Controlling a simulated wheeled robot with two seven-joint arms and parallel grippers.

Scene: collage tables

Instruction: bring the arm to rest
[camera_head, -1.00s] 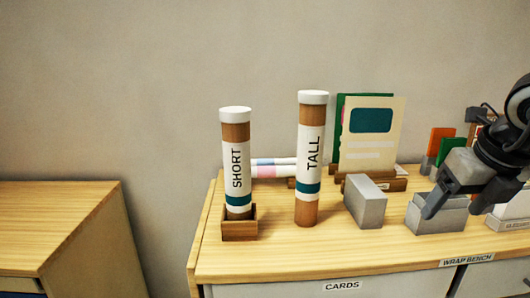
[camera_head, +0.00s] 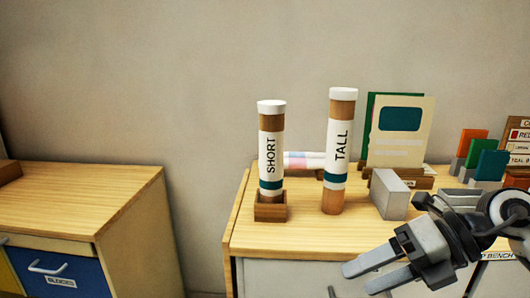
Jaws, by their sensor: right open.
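My right gripper (camera_head: 378,276) is open and empty at the lower right of the head view, in front of the wrap bench's front edge. Its fingers point left and are apart from the tubes. My right arm comes in from the right edge. My left gripper is not in view. A tube marked SHORT (camera_head: 271,150) stands upright in a small wooden holder (camera_head: 270,212). A taller tube marked TALL (camera_head: 339,150) stands upright on the bench top to its right.
The bench top (camera_head: 300,235) also holds a grey block (camera_head: 391,196), upright cards (camera_head: 400,135) in a wooden stand, and small coloured cards (camera_head: 490,165) at right. A second cabinet (camera_head: 90,190) with a blue drawer stands at left, with a gap between.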

